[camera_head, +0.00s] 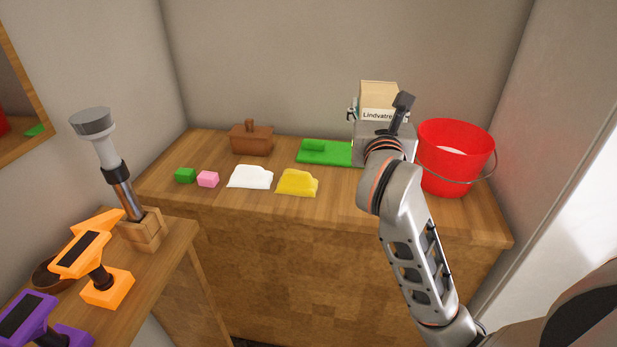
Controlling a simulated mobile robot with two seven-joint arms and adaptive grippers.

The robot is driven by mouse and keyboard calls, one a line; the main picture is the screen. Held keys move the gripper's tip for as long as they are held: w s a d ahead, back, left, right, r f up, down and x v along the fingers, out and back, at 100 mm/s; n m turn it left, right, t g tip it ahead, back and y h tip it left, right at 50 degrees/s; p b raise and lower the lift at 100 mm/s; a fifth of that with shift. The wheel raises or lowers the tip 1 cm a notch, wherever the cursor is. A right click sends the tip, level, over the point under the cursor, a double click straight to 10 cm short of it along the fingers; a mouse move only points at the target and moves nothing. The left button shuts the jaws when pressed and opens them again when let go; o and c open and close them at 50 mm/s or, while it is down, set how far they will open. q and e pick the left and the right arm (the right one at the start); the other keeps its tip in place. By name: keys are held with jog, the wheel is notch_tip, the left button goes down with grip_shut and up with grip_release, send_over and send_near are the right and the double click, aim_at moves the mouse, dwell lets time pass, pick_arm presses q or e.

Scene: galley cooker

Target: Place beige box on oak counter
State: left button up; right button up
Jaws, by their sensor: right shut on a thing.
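The beige box (379,92) has a white label reading "Lindvatre" and shows at the back right, in front of the rear wall. My right gripper (379,110) is shut on it, with a dark finger part on each side. A grey block-like shape shows just below the box, partly hidden by my wrist; I cannot tell whether the box touches it or the counter. The oak counter (290,215) runs along the back wall. My left gripper is not in view.
A red bucket (455,160) stands right of my arm. A side table (165,260) holds several tools.

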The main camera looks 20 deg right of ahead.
jog(key=shift+w+d+r+m+h+b, duration=0.2)
jog(key=shift+w+d+r+b, duration=0.15)
jog(key=shift+b, duration=0.2)
jog(key=shift+w+d+r+m+h+b, duration=0.1)
jog(key=shift+w+d+r+h+b, duration=0.1)
jog(key=shift+w+b, duration=0.3)
jog(key=shift+s+f+g, duration=0.1)
jog(key=shift+f+g, duration=0.2)
jog(key=shift+f, duration=0.05)
notch_tip(320, 180, down, 19)
jog(key=b, duration=0.6)
jog(key=shift+r, duration=0.1)
jog(key=shift+f+b, duration=0.2)
jog(key=shift+b, duration=0.1)
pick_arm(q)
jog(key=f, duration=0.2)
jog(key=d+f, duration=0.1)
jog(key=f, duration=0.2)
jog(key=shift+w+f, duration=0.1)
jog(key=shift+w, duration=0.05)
pick_arm(e)
jog(key=shift+r, duration=0.15)
